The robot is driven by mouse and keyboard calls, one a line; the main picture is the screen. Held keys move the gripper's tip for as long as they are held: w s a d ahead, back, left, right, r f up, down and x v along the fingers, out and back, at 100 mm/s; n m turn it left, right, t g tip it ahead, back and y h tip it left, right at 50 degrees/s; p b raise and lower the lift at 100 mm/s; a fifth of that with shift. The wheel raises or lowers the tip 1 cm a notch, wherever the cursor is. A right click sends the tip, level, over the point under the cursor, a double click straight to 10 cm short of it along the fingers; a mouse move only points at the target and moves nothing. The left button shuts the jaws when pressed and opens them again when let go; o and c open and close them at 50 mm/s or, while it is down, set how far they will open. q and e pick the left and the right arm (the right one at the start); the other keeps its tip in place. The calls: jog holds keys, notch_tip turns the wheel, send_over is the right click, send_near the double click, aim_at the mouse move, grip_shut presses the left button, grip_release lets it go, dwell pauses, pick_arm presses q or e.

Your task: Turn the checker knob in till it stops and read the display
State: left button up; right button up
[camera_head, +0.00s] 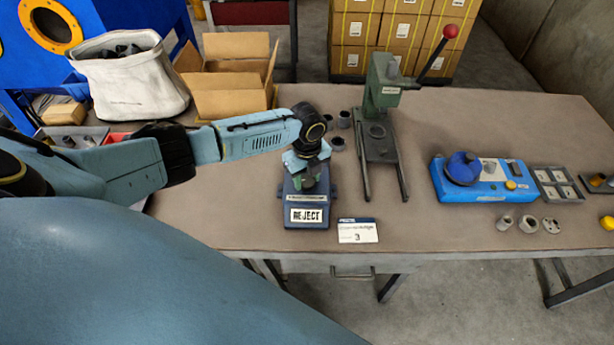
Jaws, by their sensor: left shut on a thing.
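The checker (289,196) is a dark blue box near the front edge of the table. Its white display (308,216) reads REJECT in black letters. My left arm reaches in from the left, and my left gripper (310,172) points down over the top of the checker. It is shut on the checker knob, which is mostly hidden under the gripper. A small green part shows just below the fingers; I cannot tell what it belongs to. My right gripper is not in view.
A card marked 3 (358,231) lies just right of the checker. A green press (384,85) with a red-knobbed lever stands behind it. A blue device (486,190) and loose metal rings are farther right. Cardboard box (228,101) and white sack (130,85) stand at the back left.

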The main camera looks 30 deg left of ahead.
aim_at(307, 181)
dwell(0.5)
pick_arm(q)
jog(key=o, duration=1)
jog(key=shift+r, duration=0.1)
notch_tip(307, 181, up, 13)
jog(key=shift+r+p, duration=0.1)
jog(key=shift+p, duration=0.3)
